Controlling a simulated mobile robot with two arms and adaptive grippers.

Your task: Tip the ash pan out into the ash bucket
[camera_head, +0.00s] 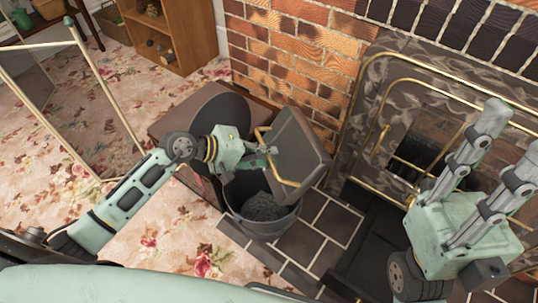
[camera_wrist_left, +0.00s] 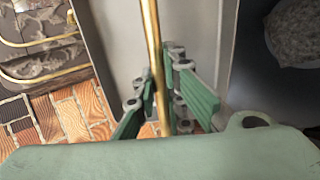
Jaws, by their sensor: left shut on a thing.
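The ash pan (camera_head: 303,150) is a dark grey metal tray with a brass handle. It is tilted steeply, held above and at the back right of the ash bucket (camera_head: 262,229). Grey ash (camera_head: 265,207) lies in the bucket. My left gripper (camera_head: 268,150) is shut on the brass handle. The left wrist view shows the handle (camera_wrist_left: 152,45) between the fingers, the pan's grey side (camera_wrist_left: 205,35) behind it, and the bucket's ash (camera_wrist_left: 300,30) at the right. I cannot tell whether ash is left in the pan. My right gripper (camera_head: 510,140) is open and empty, in front of the fireplace.
A dark round disc (camera_head: 212,112) sits behind the left gripper by a brown box (camera_head: 172,122). The fireplace surround (camera_head: 350,130) with brass trim and the brick wall (camera_head: 290,45) bound the right and back. A framed screen (camera_head: 75,105) stands at left. Flowered carpet is clear at lower left.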

